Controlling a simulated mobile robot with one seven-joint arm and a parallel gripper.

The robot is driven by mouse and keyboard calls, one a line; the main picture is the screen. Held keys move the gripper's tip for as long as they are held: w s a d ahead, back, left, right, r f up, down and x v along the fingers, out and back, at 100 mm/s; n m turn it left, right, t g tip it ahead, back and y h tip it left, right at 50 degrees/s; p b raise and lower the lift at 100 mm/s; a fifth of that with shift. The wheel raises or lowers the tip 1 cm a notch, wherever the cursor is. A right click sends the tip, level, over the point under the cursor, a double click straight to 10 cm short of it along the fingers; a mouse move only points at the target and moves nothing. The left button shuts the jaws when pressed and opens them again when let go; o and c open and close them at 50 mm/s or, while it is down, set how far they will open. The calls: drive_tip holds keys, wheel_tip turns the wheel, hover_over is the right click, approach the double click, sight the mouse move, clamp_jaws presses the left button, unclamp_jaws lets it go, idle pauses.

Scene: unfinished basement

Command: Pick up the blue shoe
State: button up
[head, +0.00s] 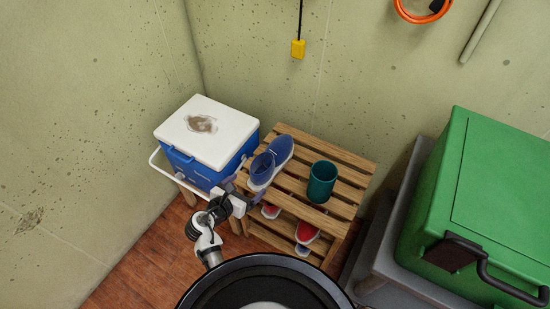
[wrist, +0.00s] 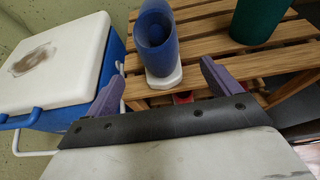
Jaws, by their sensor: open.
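The blue shoe (head: 271,162) with a white sole stands on the top slats of a wooden rack (head: 340,171), near its left edge. In the wrist view the shoe (wrist: 157,38) is upper middle, its white-soled end toward me. My gripper (head: 235,186) is at the rack's left front edge, close to the shoe. In the wrist view the purple fingers of my gripper (wrist: 166,84) are spread wide, with the shoe beyond and between them. Nothing is held. Whether the fingers are level with the shoe is hard to tell.
A blue cooler (head: 209,169) with a white lid stands left of the rack. A teal cup (head: 321,181) stands right of the shoe on the rack. Red shoes (head: 306,232) sit on the lower shelf. A large green box (head: 479,199) is at the right.

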sight(253, 179)
drive_tip(key=x, duration=0.4)
drive_tip(key=shift+w+d, duration=0.1)
drive_tip(key=shift+w, duration=0.05)
drive_tip(key=x, duration=0.2)
drive_tip(key=p+x, duration=0.1)
drive_tip(key=x, duration=0.2)
drive_tip(key=shift+w+r, duration=0.2)
drive_tip(key=c, duration=1.3)
